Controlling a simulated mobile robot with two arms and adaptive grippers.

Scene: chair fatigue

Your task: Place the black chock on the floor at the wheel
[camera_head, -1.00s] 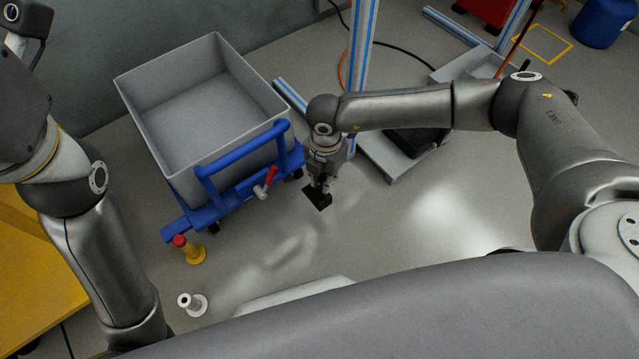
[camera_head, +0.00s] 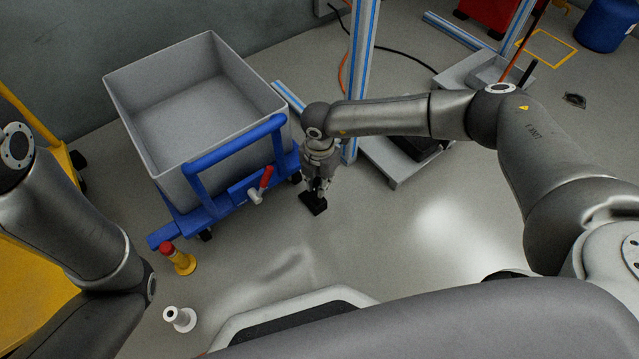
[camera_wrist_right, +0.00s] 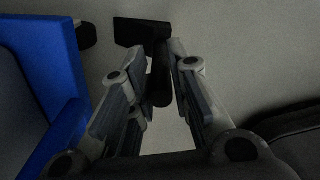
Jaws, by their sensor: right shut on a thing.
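My right gripper (camera_head: 318,186) is shut on the black chock (camera_head: 313,204), just right of the blue cart's front right corner. In the right wrist view, the gripper (camera_wrist_right: 158,60) grips the chock's dark upright handle (camera_wrist_right: 160,82); the chock's wider black part (camera_wrist_right: 138,30) lies beyond the fingertips. A dark cart wheel (camera_wrist_right: 86,36) shows left of the chock, with a gap between them. The wheel (camera_head: 296,177) is partly hidden under the cart in the head view. I cannot tell whether the chock touches the floor. My left arm shows, but its gripper is out of view.
The blue cart (camera_head: 222,204) carries a grey bin (camera_head: 150,120). A red-topped yellow post (camera_head: 180,261) and a white post (camera_head: 180,319) stand at front left. A blue-striped metal frame (camera_head: 362,60) stands behind my right arm. Floor right of the chock is clear.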

